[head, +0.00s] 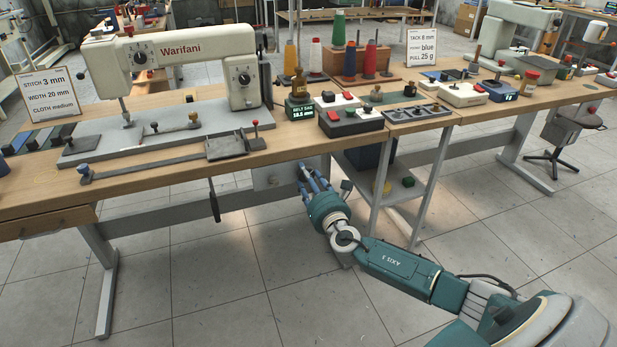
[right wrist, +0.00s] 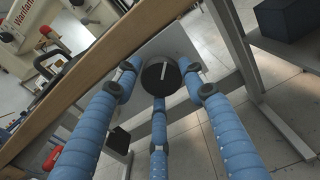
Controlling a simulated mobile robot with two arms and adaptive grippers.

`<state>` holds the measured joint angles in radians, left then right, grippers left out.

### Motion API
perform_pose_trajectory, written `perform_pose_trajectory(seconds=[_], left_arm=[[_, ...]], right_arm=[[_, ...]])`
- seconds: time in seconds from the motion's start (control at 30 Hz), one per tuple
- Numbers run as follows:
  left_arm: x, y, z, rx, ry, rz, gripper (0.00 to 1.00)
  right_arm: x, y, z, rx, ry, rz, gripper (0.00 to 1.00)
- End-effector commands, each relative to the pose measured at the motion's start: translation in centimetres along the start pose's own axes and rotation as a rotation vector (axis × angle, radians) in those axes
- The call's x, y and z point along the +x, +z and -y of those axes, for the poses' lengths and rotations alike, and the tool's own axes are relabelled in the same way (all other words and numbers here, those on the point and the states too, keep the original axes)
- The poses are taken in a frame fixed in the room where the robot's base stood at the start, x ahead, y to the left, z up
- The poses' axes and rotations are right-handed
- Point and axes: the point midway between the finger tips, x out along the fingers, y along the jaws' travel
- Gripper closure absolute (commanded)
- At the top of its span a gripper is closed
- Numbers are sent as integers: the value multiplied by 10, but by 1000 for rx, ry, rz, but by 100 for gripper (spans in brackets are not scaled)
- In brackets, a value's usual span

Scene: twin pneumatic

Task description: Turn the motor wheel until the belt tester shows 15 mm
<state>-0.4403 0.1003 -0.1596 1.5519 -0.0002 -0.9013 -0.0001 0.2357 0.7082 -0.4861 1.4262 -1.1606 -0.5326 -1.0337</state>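The motor wheel (right wrist: 160,77) is a dark round disc with a white line, on a grey plate under the table in the right wrist view. My right gripper (right wrist: 160,80) has its three blue fingers spread around the wheel, with small gaps at the sides; contact is hard to tell. In the head view the right gripper (head: 309,172) reaches up under the table edge and the wheel is hidden. The belt tester (head: 300,110), a dark box with a green display and a brass weight on top, seems to read 18.5 mm. My left gripper is out of view.
The wooden table edge (right wrist: 85,75) runs close above my right fingers. A cream sewing machine (head: 175,55) stands on the table. A dark lever (head: 214,200) hangs below the table edge. A shelf frame (head: 405,190) stands right of my gripper; the floor in front is clear.

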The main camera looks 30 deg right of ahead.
Motion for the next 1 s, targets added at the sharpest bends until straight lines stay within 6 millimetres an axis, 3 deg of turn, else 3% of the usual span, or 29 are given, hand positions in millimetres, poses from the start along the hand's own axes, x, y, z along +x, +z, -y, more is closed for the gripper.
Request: perform_pose_trajectory(seconds=[0.1,1.0], left_arm=[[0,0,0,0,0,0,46],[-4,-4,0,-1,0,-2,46]], right_arm=[[0,1,1,0,-2,3,86],[2,6,2,41,-4,11,87]])
